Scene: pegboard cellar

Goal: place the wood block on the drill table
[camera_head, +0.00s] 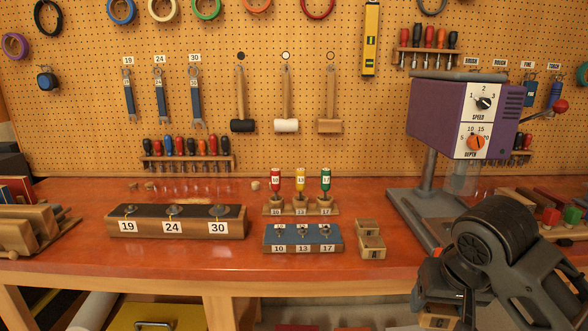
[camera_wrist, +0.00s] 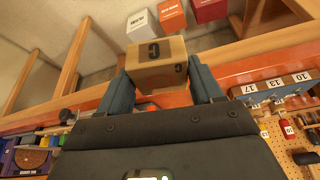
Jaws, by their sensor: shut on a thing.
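The wood block (camera_wrist: 157,64) is a tan block with a dark letter on its face. My gripper (camera_wrist: 158,78) is shut on it, one blue-grey finger on each side. In the head view the block (camera_head: 437,320) shows at the bottom right, below my gripper (camera_head: 436,303), in front of the bench edge and lower than the bench top. The purple drill press (camera_head: 465,118) stands at the right of the bench. Its grey base (camera_head: 408,214) shows on the bench; my arm hides its right part, and I cannot make out a separate drill table.
The orange bench top (camera_head: 190,268) holds a long socket block (camera_head: 176,221), a blue-topped block (camera_head: 303,238), a screwdriver rack (camera_head: 300,208) and two small wooden blocks (camera_head: 371,247). A yellow case (camera_head: 155,318) lies below. Boxes (camera_wrist: 172,15) stand beyond the block in the wrist view.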

